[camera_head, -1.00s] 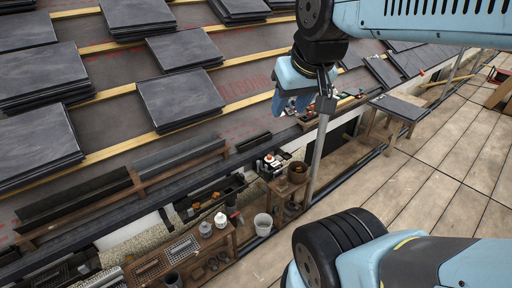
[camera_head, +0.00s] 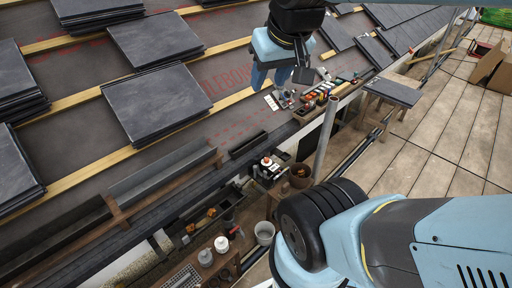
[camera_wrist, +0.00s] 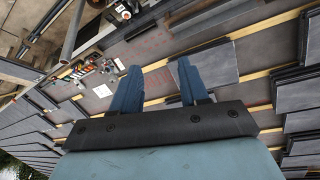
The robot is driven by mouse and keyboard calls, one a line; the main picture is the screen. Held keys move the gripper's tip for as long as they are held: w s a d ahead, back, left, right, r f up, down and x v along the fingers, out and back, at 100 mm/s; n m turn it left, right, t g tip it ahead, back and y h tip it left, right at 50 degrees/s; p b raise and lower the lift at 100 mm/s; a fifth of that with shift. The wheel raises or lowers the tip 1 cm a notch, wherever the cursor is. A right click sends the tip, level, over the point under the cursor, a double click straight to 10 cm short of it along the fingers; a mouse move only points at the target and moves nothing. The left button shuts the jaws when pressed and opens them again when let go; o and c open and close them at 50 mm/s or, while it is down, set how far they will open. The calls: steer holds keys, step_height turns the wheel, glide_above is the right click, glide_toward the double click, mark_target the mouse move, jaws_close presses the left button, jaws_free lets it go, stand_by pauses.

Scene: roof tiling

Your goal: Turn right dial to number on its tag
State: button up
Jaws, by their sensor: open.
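My gripper (camera_head: 282,80) hangs over the roof slope, its two blue fingers apart and empty. In the wrist view the open fingers (camera_wrist: 159,68) point at the roof, with nothing between them but roof surface and a slate beyond. A small grey device (camera_head: 285,98) with pale cards beside it lies on the roof just below the gripper in the head view. It is too small to tell whether it carries the dials; no dial number or tag can be read. In the wrist view small tools and a white card (camera_wrist: 102,91) lie left of the fingers.
Slate stacks (camera_head: 157,98) lie on yellow battens at the left. A tray of coloured items (camera_head: 318,97) sits right of the gripper. A black-and-white box with an orange top (camera_head: 268,165) stands near the eave. A metal pole (camera_head: 328,140) rises beside the plank walkway (camera_head: 445,140).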

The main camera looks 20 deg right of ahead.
steer(key=shift+w, duration=0.15)
steer(key=w+d+f+m+g, duration=0.1)
steer(key=w+d+f+m, duration=0.15)
steer(key=w, duration=0.75)
steer(key=w+d+f+m, duration=0.1)
steer(key=w+m, duration=0.3)
steer(key=w, duration=0.7)
steer(key=m+g, duration=0.4)
steer(key=m, duration=1.1)
glide_above(267, 159)
step_height(267, 159, down, 57)
step_height(267, 159, down, 14)
steer(key=shift+r, duration=0.15)
